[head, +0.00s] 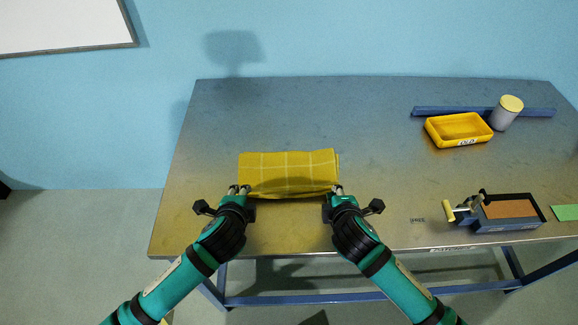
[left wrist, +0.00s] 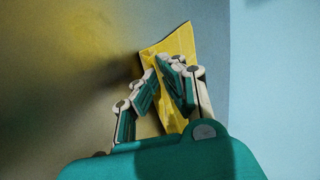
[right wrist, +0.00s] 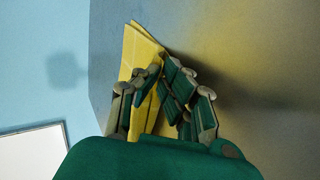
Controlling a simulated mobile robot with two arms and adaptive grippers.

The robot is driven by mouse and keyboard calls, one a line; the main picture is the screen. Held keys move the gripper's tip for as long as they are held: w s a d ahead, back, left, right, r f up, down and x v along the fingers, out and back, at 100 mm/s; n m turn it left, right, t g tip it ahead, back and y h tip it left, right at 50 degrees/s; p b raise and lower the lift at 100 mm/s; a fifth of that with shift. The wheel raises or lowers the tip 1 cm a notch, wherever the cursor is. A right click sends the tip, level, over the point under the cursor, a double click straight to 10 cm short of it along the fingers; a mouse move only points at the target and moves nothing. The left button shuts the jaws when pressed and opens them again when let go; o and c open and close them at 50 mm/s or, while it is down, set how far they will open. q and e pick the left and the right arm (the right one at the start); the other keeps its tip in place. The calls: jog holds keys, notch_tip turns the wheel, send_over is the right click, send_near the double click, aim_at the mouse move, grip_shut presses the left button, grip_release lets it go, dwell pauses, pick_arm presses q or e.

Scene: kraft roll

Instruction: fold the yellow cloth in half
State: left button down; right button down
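The yellow cloth (head: 288,173), with a pale checked pattern, lies on the table in front of me. Its near edge looks slightly raised, with a dark shadow under it. My left gripper (head: 239,190) is at its near left corner, and my right gripper (head: 334,191) is at its near right corner. In the left wrist view the fingertips (left wrist: 161,70) come together on the cloth (left wrist: 182,45). In the right wrist view the fingertips (right wrist: 160,72) also close on the cloth (right wrist: 137,48), which shows creased between the fingers. The fingers hide parts of both corners.
On the right of the table (head: 380,160) stand a yellow tray (head: 435,134), a grey can with a yellow lid (head: 504,116), a blue rail (head: 435,111) and a dark box with a brown top (head: 510,211). The table around the cloth is clear.

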jog(key=shift+s, duration=0.1)
pick_arm(q)
jog(key=c, duration=1.2)
grip_release()
pick_arm(e)
jog(key=c, duration=1.2)
grip_release()
pick_arm(q)
jog(key=shift+s, duration=0.1)
jog(key=shift+s+r, duration=0.1)
jog(key=shift+r, duration=0.3)
pick_arm(e)
jog(key=shift+s+r, duration=0.1)
jog(key=shift+r, duration=0.3)
pick_arm(q)
jog(key=s+r, duration=0.5)
jog(key=r, duration=0.3)
jog(key=shift+s, duration=0.4)
pick_arm(e)
jog(key=s+r, duration=0.5)
jog(key=r, duration=0.3)
jog(key=shift+s, duration=0.4)
